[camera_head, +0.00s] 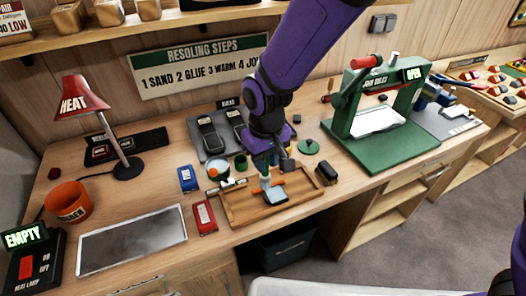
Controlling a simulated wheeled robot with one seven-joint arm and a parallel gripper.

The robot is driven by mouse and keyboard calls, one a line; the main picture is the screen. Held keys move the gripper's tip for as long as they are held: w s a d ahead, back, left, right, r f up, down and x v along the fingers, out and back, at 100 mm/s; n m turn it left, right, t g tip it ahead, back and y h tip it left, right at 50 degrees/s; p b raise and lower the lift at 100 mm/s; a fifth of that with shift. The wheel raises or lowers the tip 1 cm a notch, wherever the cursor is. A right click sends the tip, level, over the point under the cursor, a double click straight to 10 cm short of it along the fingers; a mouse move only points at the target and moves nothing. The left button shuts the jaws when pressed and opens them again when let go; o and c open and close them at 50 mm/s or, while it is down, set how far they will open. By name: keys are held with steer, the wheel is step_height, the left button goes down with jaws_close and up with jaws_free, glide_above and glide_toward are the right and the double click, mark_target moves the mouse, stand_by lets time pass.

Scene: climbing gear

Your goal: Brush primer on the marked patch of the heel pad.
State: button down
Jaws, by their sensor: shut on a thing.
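My gripper (268,160) points down over a shallow wooden tray (240,217) on the workbench. It is shut on a slim, pale-tipped tool, apparently the brush (265,182). A small dark pad with a pale blue-grey top, apparently the heel pad (276,197), lies in the tray just below the tool. I cannot tell whether the tip touches it, and any patch marking is too small to make out. A green lid (308,147) lies to the right.
A green press (385,150) stands right of the tray. A red item (204,217) and a blue box (187,178) lie left of it. A dark shoe tray (197,130) is behind. A grey plate (130,241), orange cup (68,202) and red heat lamp (82,93) are at left.

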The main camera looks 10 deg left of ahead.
steer(key=shift+r, duration=1.85)
